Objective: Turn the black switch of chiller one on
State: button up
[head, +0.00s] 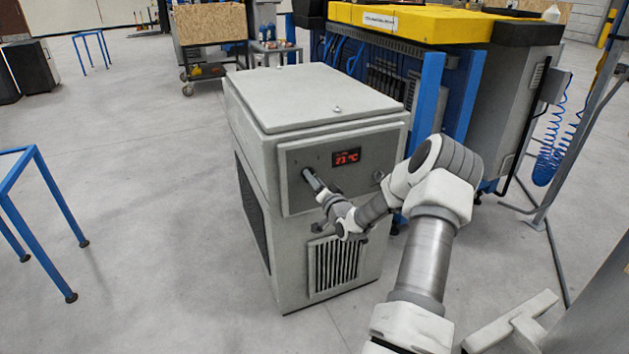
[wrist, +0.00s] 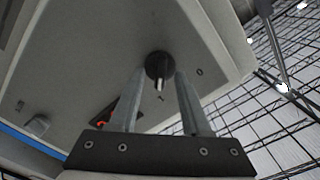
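The chiller (head: 318,115) is a pale grey cabinet with a front panel and a lit red display (head: 346,157). In the wrist view its black switch (wrist: 159,64) is a round knob with a pale-edged handle. The handle points down in that picture, towards a small mark. A "0"-like mark lies to its right. My gripper (wrist: 160,78) is open, with one finger on each side of the switch. I cannot tell whether they touch it. In the head view my gripper (head: 310,178) is at the panel's left part and hides the switch.
A vent grille (head: 335,264) is below. A blue-framed machine with a yellow top (head: 410,22) stands behind. Open floor (head: 150,190) lies left of the chiller.

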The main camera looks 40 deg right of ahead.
jog(key=p+v, duration=0.3)
jog(key=v, duration=1.4)
jog(key=shift+s, duration=0.15)
jog(key=shift+a+r, duration=0.1)
jog(key=shift+a, duration=0.05)
